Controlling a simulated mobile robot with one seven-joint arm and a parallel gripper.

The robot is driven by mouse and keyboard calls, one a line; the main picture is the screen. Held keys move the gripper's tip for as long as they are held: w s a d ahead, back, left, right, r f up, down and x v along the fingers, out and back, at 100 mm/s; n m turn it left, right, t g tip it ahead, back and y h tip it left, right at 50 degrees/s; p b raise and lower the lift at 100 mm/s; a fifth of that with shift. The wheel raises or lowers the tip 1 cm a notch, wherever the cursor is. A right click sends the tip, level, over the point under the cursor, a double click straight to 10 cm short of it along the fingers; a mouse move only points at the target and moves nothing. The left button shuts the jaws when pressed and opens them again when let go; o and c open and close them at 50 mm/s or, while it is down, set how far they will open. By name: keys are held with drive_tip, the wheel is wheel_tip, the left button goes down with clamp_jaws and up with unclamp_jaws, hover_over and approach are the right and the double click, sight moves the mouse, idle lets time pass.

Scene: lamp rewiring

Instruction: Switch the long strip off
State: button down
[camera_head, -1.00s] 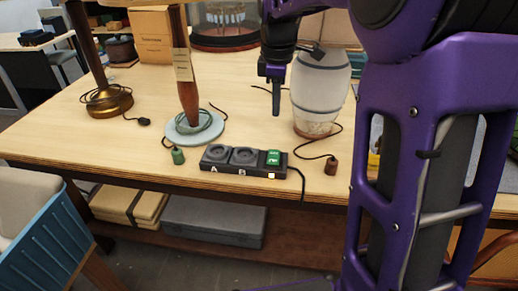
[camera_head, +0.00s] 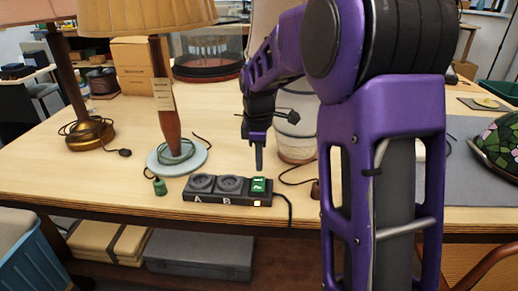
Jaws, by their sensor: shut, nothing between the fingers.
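The long strip (camera_head: 228,190) is a dark power strip near the table's front edge. It has two round sockets marked A and B and a green rocker switch (camera_head: 259,185) at its right end. A small light (camera_head: 257,203) below the switch glows. Both sockets look empty. My gripper (camera_head: 259,168) is shut and empty, pointing down. Its tip appears just above or behind the switch; I cannot tell if it touches.
A lamp with a pale round base (camera_head: 160,163) and a brass-based lamp (camera_head: 88,138) stand left. A green plug (camera_head: 159,187) lies left of the strip. A brown plug (camera_head: 315,189) lies right.

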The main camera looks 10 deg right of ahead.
sight(259, 180)
drive_tip(key=shift+w+d+f+b, duration=0.1)
drive_tip(key=shift+w+f+b, duration=0.05)
drive_tip(key=shift+f, duration=0.85)
drive_tip(key=shift+w+f+b, duration=0.1)
drive_tip(key=shift+f+b, duration=0.05)
drive_tip(key=shift+f, duration=0.85)
drive_tip(key=shift+f, duration=0.2)
drive_tip(key=shift+s, duration=0.1)
drive_tip(key=shift+s+a+r, duration=0.2)
drive_tip(key=shift+s+a, duration=0.05)
drive_tip(key=shift+s, duration=0.35)
drive_tip(key=shift+r+p, duration=0.45)
drive_tip(key=shift+p, duration=0.1)
wheel_tip(259, 180, up, 13)
drive_tip(key=s+p, duration=0.1)
drive_tip(key=p, duration=0.3)
drive_tip(key=shift+s+a, duration=0.25)
drive_tip(key=shift+s, duration=0.05)
